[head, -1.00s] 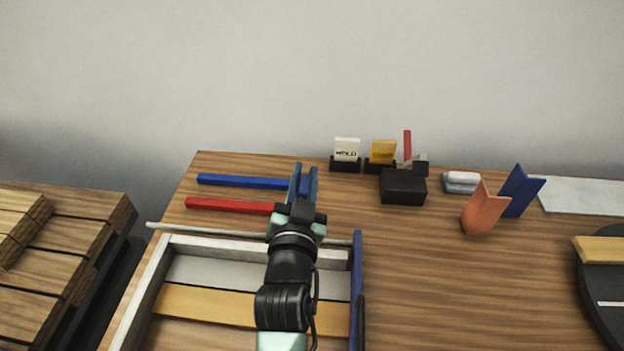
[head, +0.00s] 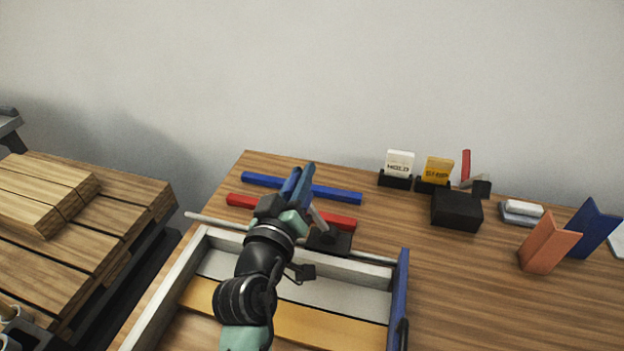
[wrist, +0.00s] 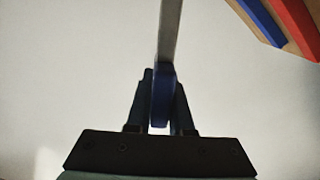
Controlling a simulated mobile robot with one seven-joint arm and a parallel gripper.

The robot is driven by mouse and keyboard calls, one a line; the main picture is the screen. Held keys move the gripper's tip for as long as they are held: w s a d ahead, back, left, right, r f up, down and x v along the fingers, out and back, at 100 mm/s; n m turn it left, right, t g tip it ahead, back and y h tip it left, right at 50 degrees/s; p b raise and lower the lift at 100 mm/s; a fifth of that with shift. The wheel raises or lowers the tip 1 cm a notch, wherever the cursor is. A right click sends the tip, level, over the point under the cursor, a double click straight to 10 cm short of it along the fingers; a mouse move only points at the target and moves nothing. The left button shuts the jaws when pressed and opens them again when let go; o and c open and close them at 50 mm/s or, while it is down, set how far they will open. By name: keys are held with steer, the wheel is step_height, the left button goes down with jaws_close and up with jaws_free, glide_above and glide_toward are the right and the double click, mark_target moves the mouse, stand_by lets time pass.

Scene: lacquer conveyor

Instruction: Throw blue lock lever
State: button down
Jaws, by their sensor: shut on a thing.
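My gripper (head: 299,183) shows in the head view above the red and blue strips, left of the lever's black base (head: 331,240). A grey lever shaft (head: 317,216) rises from that base and leans left toward my gripper. In the wrist view the jaws (wrist: 160,98) are shut around the lever's blue grip (wrist: 162,88), and the grey shaft (wrist: 171,30) runs on from it to the top edge. In the head view my fingers and wrist hide the grip.
A blue strip (head: 338,193) and a red strip (head: 243,202) lie behind the framed tray (head: 403,275). White HOLD (head: 399,163) and yellow SHIP (head: 437,171) cards, a black box (head: 457,211) and orange (head: 548,243) and blue (head: 592,228) angled pieces stand rightward. Wooden slats (head: 110,225) are left.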

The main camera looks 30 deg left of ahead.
steer(key=shift+s+a+f+n, duration=0.15)
steer(key=shift+a+f+n, duration=0.25)
steer(key=shift+n, duration=0.1)
steer(key=c, duration=0.8)
jaws_free()
steer(key=shift+s+r, duration=0.1)
steer(key=b+v, duration=0.1)
steer(key=v, duration=1.1)
steer(key=shift+s, duration=0.4)
steer(key=shift+d, duration=0.15)
